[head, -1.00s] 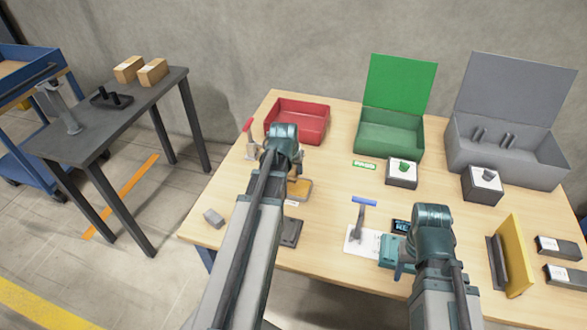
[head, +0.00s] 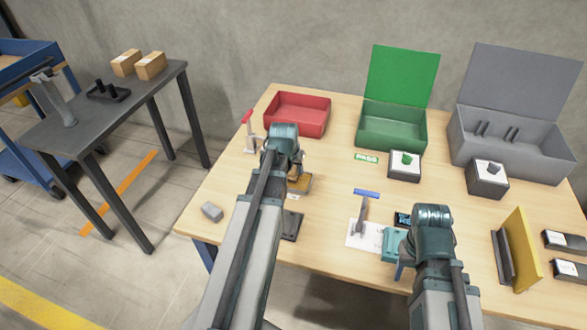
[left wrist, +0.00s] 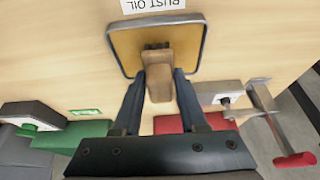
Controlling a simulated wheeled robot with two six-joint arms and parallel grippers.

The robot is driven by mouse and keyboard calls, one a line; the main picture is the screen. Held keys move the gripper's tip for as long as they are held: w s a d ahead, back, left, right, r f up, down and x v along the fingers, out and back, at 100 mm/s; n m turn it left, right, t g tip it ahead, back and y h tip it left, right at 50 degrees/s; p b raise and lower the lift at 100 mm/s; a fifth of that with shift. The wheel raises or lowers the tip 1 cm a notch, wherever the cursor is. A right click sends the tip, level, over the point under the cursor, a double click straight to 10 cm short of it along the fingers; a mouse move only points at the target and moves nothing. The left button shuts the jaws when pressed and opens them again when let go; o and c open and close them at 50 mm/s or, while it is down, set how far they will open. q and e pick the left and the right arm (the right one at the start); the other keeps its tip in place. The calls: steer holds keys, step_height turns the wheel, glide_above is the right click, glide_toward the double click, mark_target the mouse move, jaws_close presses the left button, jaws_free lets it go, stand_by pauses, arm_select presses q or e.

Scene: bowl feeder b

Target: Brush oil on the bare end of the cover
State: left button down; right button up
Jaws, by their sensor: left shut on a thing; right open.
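My left gripper (left wrist: 158,85) is shut on a brush with a wooden handle (left wrist: 158,70). Its dark bristles (left wrist: 157,46) are over or in a shallow tan tray (left wrist: 120,48) beside a label reading "RUST OIL" (left wrist: 153,4); contact is hard to tell. In the head view the tray (head: 300,183) is partly behind my left wrist, which hides the brush and fingers. My right gripper (head: 399,268) is open near the table's front edge. I cannot tell for certain which thing is the cover.
A red-handled clamp (head: 249,134) stands left. Red (head: 300,127), green (head: 385,133) and grey (head: 520,155) bins line the back. A blue-topped stand (head: 364,208) is on a white sheet. A yellow plate (head: 525,250) stands at right. A grey block (head: 212,212) lies front left.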

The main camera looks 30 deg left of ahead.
arm_select(q)
steer(key=shift+f+b, duration=0.55)
arm_select(e)
steer(key=shift+f, duration=0.55)
stand_by(1.0)
arm_select(q)
step_height(320, 180, up, 7)
steer(key=p, duration=0.7)
arm_select(e)
step_height(320, 180, up, 7)
steer(key=shift+r, duration=0.1)
arm_select(q)
step_height(320, 180, up, 17)
steer(key=p, duration=1.7)
arm_select(e)
step_height(320, 180, up, 17)
arm_select(q)
steer(key=w+a+f+b, duration=0.3)
steer(key=w+f+b, duration=0.2)
steer(key=f+b, duration=0.2)
steer(key=w+a+f+b, duration=0.3)
steer(key=w+f+b, duration=0.3)
steer(key=f+b, duration=0.2)
arm_select(e)
step_height(320, 180, down, 15)
